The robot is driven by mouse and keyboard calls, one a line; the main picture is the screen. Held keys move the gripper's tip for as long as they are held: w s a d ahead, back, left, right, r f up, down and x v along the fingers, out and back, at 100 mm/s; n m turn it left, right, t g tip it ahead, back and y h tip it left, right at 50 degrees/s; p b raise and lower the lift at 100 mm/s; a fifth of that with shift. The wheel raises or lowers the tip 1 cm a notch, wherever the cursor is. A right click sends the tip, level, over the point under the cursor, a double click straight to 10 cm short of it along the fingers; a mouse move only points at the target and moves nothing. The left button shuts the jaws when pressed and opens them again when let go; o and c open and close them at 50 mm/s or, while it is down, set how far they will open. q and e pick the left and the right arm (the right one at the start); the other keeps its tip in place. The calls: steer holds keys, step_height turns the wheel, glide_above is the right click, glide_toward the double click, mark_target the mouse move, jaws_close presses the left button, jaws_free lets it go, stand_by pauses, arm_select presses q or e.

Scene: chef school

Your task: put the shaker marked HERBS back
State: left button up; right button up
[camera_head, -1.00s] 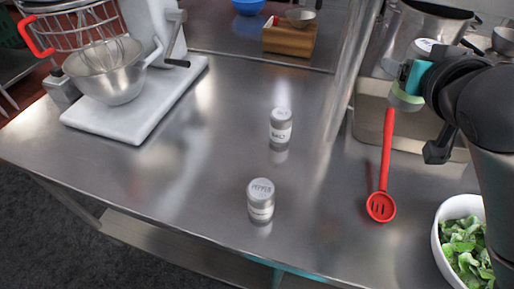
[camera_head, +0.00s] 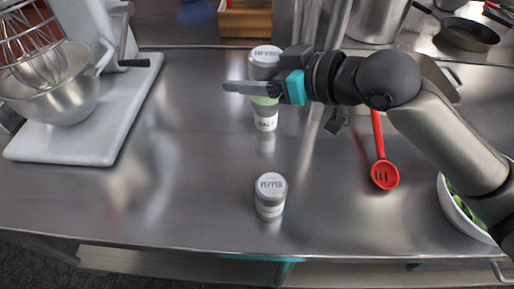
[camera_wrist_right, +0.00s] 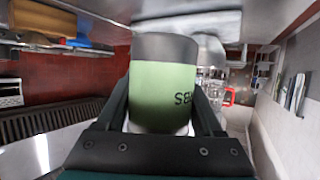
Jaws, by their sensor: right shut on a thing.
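My right gripper (camera_head: 265,88) is shut on a shaker with a grey lid (camera_head: 265,54) and a green label. The shaker fills the middle of the right wrist view (camera_wrist_right: 163,95), between the two fingers; part of its lettering shows there and looks like the end of HERBS. In the head view the fingers hide part of its body. The SALT shaker (camera_head: 265,124) shows directly below the held shaker in the picture, its top hidden behind it. The PEPPER shaker (camera_head: 270,195) stands upright on the steel counter nearer the front edge. My left gripper is out of view.
A stand mixer with a steel bowl (camera_head: 60,95) stands on a white base at the left. A wooden box (camera_head: 245,22) is at the back. A red slotted spoon (camera_head: 384,174) and a bowl of greens (camera_head: 455,212) are at the right. The counter left of the shakers is clear.

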step_height(320, 180, down, 12)
steer(key=b, duration=0.3)
steer(key=shift+r, duration=0.2)
step_height(320, 180, down, 4)
steer(key=shift+f+b, duration=0.15)
steer(key=shift+b, duration=0.5)
steer(key=shift+f, duration=0.6)
steer(key=o, duration=1.5)
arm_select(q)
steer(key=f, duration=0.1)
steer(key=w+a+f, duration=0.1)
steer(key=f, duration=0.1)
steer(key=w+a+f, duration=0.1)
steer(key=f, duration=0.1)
arm_select(e)
steer(key=shift+o, duration=0.2)
